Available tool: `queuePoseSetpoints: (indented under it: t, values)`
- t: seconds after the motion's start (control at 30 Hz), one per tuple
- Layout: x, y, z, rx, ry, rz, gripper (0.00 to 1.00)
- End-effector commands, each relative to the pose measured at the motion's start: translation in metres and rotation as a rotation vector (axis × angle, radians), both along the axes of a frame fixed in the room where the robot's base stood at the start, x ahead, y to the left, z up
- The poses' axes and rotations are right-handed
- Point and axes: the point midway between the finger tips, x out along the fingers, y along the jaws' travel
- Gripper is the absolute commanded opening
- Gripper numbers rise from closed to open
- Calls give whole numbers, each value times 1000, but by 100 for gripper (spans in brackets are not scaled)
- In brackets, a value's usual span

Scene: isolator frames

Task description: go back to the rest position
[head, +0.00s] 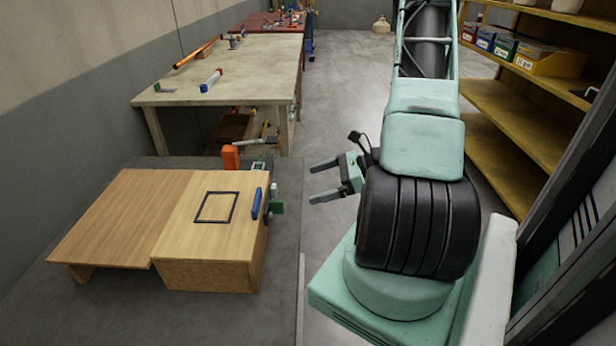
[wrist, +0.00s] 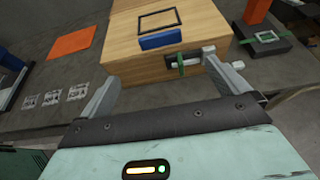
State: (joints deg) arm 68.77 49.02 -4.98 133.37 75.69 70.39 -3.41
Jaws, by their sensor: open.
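My gripper (head: 325,181) is open and empty in the head view, held above the floor to the right of the near grey table. In the wrist view its two fingers (wrist: 168,97) are spread apart with nothing between them. The wooden box (head: 208,225) on the near table lies left of my gripper and apart from it. It also shows beyond the fingers in the wrist view (wrist: 130,68). A blue handle (head: 255,203) and a green latch part (head: 277,199) are at the box's right side.
The near grey table (head: 283,290) carries the box and an orange block (head: 230,157). A pale workbench (head: 245,62) with tools stands behind it. Yellow shelves (head: 520,120) with bins stand at the right. The grey floor (head: 345,80) between bench and shelves is clear.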

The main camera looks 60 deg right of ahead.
Motion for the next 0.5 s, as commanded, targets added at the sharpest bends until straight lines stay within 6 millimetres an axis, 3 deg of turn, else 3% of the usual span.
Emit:
queuePoseSetpoints:
  t: [0.33,0.43,0.5]
  values:
    - [3,3,1,-5,-2,17,100]
    - [14,23,10,-29,-7,117,100]
    - [25,50,21,-64,-15,248,100]
